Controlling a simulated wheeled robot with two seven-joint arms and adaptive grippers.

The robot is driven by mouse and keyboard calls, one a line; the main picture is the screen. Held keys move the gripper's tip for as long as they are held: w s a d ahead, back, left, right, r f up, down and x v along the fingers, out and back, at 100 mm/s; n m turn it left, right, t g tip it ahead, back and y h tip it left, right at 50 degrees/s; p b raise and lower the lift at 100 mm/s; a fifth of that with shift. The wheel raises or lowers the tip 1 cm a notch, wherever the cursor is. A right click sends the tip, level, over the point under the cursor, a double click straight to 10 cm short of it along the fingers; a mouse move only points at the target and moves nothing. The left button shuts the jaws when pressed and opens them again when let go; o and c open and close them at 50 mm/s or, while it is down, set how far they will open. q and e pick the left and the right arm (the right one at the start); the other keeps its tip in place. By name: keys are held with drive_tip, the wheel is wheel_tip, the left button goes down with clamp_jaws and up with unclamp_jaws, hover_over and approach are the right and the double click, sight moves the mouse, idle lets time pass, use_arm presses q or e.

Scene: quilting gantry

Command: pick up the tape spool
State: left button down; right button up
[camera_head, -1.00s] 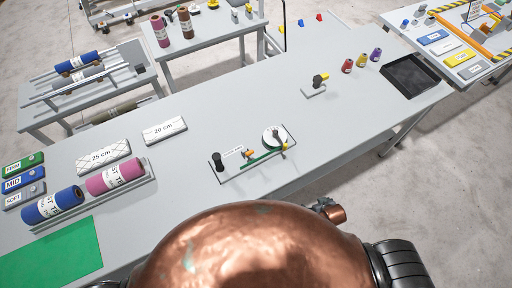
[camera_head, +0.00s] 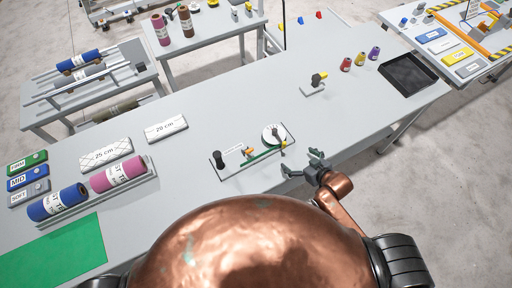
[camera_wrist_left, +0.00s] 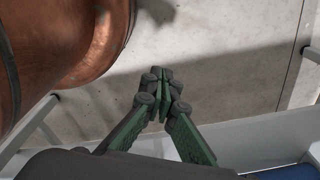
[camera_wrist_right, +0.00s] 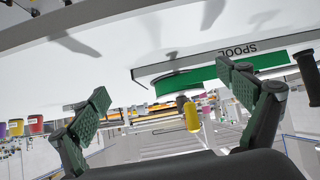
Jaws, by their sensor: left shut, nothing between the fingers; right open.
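The tape spool (camera_head: 273,134) is a white disc with green tape, on a small stand on the grey table. A strip of green tape (camera_head: 256,159) runs along the stand's front. In the right wrist view green tape (camera_wrist_right: 180,80) shows edge-on near a label reading SPOOL. My right gripper (camera_head: 303,163) is open and empty, to the right of and nearer than the spool, apart from it. In its wrist view its fingers (camera_wrist_right: 165,88) are spread, with the green tape beyond and between them. My left gripper (camera_wrist_left: 163,78) is shut and empty, seen only in its wrist view above the floor.
The stand carries a black post (camera_head: 218,159) and a yellow-tipped part (camera_head: 249,152). Pink (camera_head: 118,174) and blue rolls lie left. A small black-and-yellow device (camera_head: 316,82), several coloured cones and a black tray (camera_head: 407,75) are farther right. The table between is clear.

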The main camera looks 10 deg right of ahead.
drive_tip(key=w+a+y, duration=0.1)
drive_tip(key=w+r+n+y, duration=0.1)
drive_tip(key=w, duration=0.1)
drive_tip(key=w+a+r+t+y, duration=0.1)
drive_tip(key=w, duration=0.1)
drive_tip(key=shift+a+n, duration=0.35)
drive_tip(key=shift+n, duration=0.05)
drive_tip(key=shift+w+a+r+y, duration=0.2)
drive_tip(key=shift+w+y, duration=0.1)
drive_tip(key=shift+w, duration=0.3)
drive_tip(key=x, duration=0.7)
drive_tip(key=shift+w+a+r+p, duration=0.1)
drive_tip(key=shift+w+r+p, duration=0.05)
drive_tip(key=shift+w+p, duration=0.2)
drive_tip(key=shift+s, duration=0.1)
drive_tip(key=shift+c, duration=0.2)
drive_tip(key=c, duration=1.8)
drive_tip(key=shift+r, duration=0.1)
